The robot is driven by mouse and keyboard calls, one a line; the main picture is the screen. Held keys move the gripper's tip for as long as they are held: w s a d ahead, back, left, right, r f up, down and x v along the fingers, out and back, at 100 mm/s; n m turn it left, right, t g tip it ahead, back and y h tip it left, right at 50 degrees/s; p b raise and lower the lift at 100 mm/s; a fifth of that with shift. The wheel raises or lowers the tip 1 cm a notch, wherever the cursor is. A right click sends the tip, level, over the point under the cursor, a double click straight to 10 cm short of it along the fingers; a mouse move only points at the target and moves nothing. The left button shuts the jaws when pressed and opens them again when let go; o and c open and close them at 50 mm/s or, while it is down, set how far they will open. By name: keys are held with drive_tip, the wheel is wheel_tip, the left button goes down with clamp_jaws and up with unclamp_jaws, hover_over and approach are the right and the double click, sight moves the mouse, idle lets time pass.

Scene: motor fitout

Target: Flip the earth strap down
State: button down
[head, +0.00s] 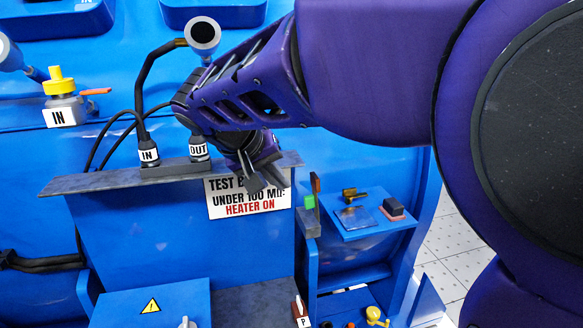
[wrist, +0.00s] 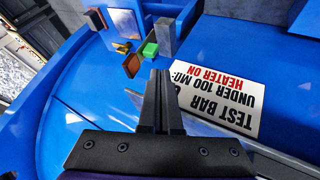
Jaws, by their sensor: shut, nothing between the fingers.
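What looks like the earth strap is a small copper-brown plate (head: 315,183) beside a green block (head: 309,202), standing up at the top of a grey post (head: 308,224). In the wrist view the brown plate (wrist: 132,65) and green block (wrist: 150,49) lie just beyond my fingertips, next to the grey post (wrist: 165,36). My gripper (head: 264,184) is shut and empty, in front of the test bar sign and left of the post. Its closed fingers also show in the wrist view (wrist: 161,75). They appear apart from the green block, though the exact gap is unclear.
The test bar sign (head: 248,198) hangs below a grey ledge (head: 100,181) with IN and OUT cable plugs. A blue shelf (head: 370,223) right of the post holds a brass part (head: 353,193) and a dark block (head: 392,208). A red P handle (head: 299,306) stands below.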

sight(312, 199)
drive_tip(key=x, duration=0.7)
drive_tip(key=shift+f, duration=0.15)
drive_tip(key=shift+w+d, duration=0.1)
drive_tip(key=shift+d, duration=0.1)
